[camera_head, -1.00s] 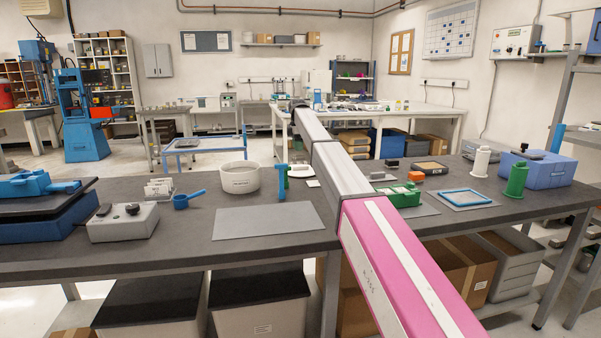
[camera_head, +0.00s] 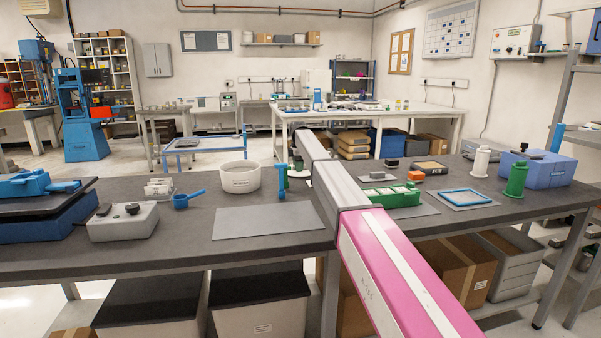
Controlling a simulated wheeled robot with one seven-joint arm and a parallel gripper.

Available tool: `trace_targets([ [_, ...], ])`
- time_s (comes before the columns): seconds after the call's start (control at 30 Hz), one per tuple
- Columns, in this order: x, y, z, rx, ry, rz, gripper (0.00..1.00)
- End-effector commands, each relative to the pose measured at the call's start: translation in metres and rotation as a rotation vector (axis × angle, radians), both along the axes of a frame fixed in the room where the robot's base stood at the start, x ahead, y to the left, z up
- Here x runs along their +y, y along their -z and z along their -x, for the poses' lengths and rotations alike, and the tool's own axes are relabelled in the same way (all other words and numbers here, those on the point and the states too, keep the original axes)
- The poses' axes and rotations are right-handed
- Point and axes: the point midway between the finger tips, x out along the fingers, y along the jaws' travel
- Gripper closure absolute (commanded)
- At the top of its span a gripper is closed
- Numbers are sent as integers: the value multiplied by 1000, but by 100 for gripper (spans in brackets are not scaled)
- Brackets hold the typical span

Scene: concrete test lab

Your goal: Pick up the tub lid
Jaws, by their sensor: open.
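A flat rectangular piece with a blue rim and a pale middle (camera_head: 466,198) lies on a grey mat at the right of the bench; it looks like the tub lid, but I cannot be sure. A round white tub (camera_head: 240,179) stands open, left of the middle of the bench. My arm reaches from the lower right up over the bench, left of the blue-rimmed piece.
A bare grey mat (camera_head: 275,221) lies at the front middle. A green box (camera_head: 391,196), a green spool (camera_head: 516,180), a white spool (camera_head: 480,162) and a blue bin (camera_head: 540,168) stand at the right. A grey control box (camera_head: 123,222) and a blue scoop (camera_head: 188,199) are at the left.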

Motion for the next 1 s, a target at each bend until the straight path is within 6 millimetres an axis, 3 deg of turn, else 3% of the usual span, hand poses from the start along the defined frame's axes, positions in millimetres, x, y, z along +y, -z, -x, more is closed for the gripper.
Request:
trace_targets([
  [0.1,0,-1,0,0,0,0,55],
  [0.23,0,-1,0,0,0,0,98],
  [0.27,0,-1,0,0,0,0,100],
  [0.73,0,-8,0,-1,0,0,100],
  [1.0,6,-48,4,-2,-2,-1,100],
])
